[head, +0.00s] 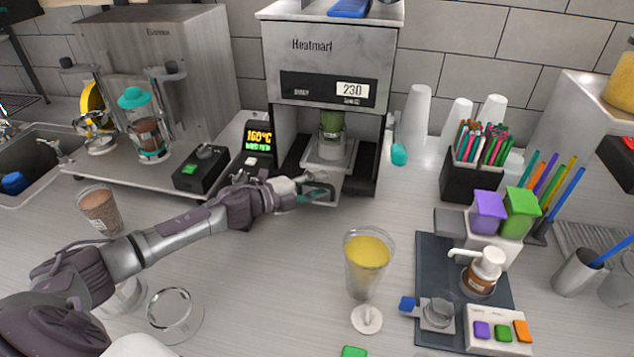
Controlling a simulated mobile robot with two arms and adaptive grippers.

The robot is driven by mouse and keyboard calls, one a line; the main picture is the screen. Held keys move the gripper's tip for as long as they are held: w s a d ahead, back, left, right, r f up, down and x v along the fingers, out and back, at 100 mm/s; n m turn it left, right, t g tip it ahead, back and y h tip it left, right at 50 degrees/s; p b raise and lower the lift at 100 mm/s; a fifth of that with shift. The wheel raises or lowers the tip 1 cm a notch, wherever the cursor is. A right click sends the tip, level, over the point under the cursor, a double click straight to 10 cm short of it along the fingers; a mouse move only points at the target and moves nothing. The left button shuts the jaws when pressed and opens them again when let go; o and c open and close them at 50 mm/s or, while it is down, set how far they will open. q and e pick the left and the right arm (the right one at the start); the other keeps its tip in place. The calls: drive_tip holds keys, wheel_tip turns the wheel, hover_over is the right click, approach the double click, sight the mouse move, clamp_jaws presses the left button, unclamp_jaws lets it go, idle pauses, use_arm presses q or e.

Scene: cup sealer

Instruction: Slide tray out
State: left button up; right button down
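The cup sealer (322,45), a grey metal machine marked Heatmart with a display reading 230, stands at the back centre. Its tray (328,157) sits low in the machine's opening, with its front part at the opening's front. A cup with green contents (332,124) stands in the tray, its top close under the sealer head. My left gripper (322,192) reaches in from the left, with its fingers at the front of the tray by the handle. The fingers overlap the handle area, so I cannot tell whether they are closed on it. My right gripper is out of view.
A small controller (258,142) reading 160°C stands left of the opening. A glass of yellow drink (366,262) stands on the counter in front, to the right of my arm. A cup of brown drink (100,208) stands at left. Counter directly before the sealer is clear.

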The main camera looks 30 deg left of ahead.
use_arm(q)
drive_tip(key=shift+c, duration=0.2)
clamp_jaws()
drive_tip(key=shift+f, duration=0.1)
